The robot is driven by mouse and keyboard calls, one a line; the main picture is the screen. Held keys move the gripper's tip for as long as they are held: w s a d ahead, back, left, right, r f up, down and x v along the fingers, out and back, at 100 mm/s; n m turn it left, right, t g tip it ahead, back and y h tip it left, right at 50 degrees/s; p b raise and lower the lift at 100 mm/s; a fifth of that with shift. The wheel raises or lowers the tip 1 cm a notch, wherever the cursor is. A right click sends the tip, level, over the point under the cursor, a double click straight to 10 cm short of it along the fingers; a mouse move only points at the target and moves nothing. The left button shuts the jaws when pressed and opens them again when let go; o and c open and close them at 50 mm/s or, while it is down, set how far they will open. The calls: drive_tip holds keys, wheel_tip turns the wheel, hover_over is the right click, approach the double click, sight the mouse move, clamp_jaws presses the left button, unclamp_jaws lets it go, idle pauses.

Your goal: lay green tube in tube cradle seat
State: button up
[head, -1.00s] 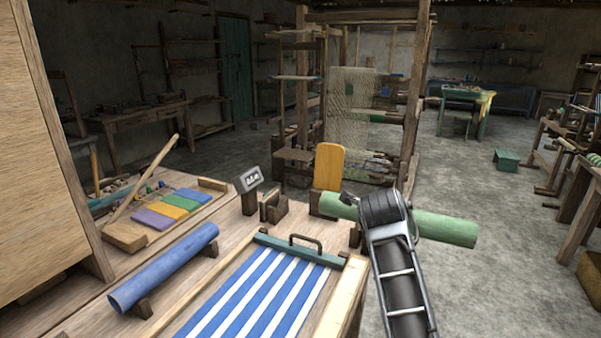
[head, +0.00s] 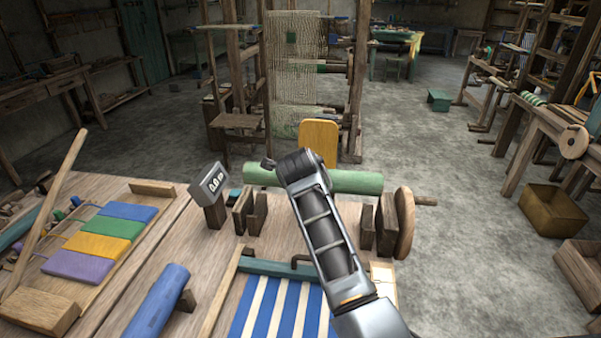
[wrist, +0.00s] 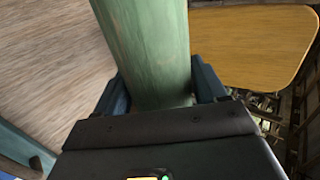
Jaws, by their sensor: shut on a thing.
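The green tube (head: 355,181) lies level across the head view, above the far end of the workbench. My gripper (wrist: 160,92) is shut on it; in the wrist view the blue fingers sit on either side of the tube (wrist: 150,45). In the head view my arm hides the grip and the tube's middle. Below the tube, upright wooden cradle blocks stand at the left (head: 243,211) and at the right (head: 387,222). The tube appears to be above them and apart from them; the exact gap is unclear.
A small display (head: 210,184) stands left of the left blocks. A round wooden disc (head: 404,222) with a handle is beside the right blocks. A yellow board (head: 319,142) stands behind the tube. A blue tube (head: 158,305) and striped cloth (head: 272,308) are nearer.

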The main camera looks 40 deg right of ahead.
wheel_tip(320, 180, down, 10)
drive_tip(key=b, duration=0.6)
drive_tip(key=shift+f, duration=0.15)
idle(0.5)
drive_tip(key=o, duration=1.4)
drive_tip(key=shift+s, duration=0.1)
drive_tip(key=b+v, duration=0.1)
drive_tip(key=v, duration=0.6)
drive_tip(key=shift+a, duration=0.3)
drive_tip(key=shift+s, duration=0.2)
